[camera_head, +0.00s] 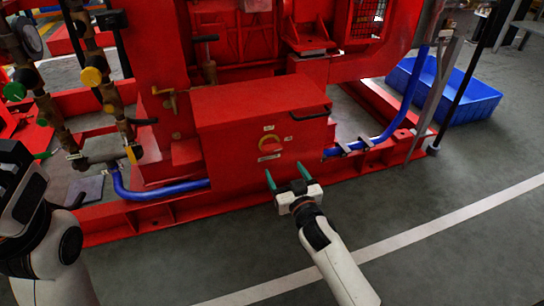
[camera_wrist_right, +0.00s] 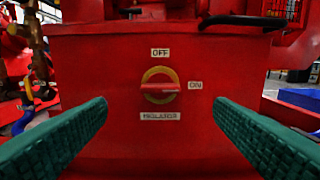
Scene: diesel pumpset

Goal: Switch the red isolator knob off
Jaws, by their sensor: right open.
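The red isolator knob (camera_head: 270,145) sits on a yellow ring on the front of a red box (camera_head: 225,140). In the right wrist view the knob (camera_wrist_right: 160,87) has its bar lying horizontal, level with the ON label (camera_wrist_right: 195,85) at its right. The OFF label (camera_wrist_right: 160,53) is above it and the ISOLATOR label (camera_wrist_right: 160,116) below. My right gripper (camera_head: 287,179) is open and empty, its green fingers pointing at the box from below and in front of the knob. In the wrist view the fingers stand left and right of the knob, apart from it. My left gripper's fingertips are not visible.
Blue hoses (camera_head: 158,190) run on both sides of the box. Pipes with coloured valve handles (camera_head: 91,77) stand at the left. A blue crate (camera_head: 450,92) sits on the floor at the right. The grey floor in front is clear, with a white line (camera_head: 430,229).

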